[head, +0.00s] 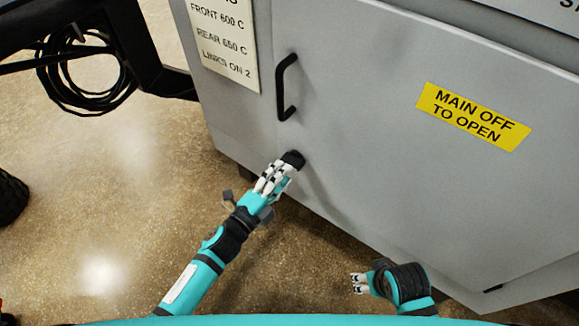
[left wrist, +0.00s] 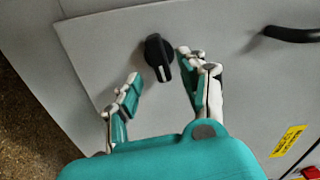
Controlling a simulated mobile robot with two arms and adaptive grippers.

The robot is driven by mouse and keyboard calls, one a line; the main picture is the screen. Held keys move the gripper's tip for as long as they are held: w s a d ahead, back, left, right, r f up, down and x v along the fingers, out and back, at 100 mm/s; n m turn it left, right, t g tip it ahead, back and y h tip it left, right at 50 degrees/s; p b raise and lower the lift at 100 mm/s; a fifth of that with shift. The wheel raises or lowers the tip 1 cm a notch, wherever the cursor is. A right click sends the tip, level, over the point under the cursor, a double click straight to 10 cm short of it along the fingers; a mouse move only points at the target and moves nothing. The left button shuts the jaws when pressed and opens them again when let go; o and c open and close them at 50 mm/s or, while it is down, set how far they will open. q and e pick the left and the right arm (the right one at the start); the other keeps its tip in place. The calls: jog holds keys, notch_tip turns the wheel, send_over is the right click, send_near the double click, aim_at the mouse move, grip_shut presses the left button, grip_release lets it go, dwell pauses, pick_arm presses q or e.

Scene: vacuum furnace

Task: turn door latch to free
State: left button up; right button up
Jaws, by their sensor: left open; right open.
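The door latch (left wrist: 158,55) is a black knob with a white line on the grey cabinet door (head: 372,110). In the left wrist view it lies between and just beyond the fingertips of my left gripper (left wrist: 155,65), nearer the right finger. Whether that finger touches it I cannot tell. In the head view the latch (head: 293,159) shows at the fingertips of my left gripper (head: 274,178), which partly hides it. The left gripper is open. My right gripper (head: 358,284) is open and empty, low in front of the cabinet, away from the latch.
A black door handle (head: 285,88) stands out above the latch; it also shows in the left wrist view (left wrist: 292,34). A yellow "MAIN OFF TO OPEN" label (head: 473,116) is on the door. Coiled black cable (head: 85,75) hangs at upper left. The floor (head: 95,200) at left is largely clear.

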pick_arm(q)
jog(key=v, duration=0.8)
jog(key=shift+w, duration=0.1)
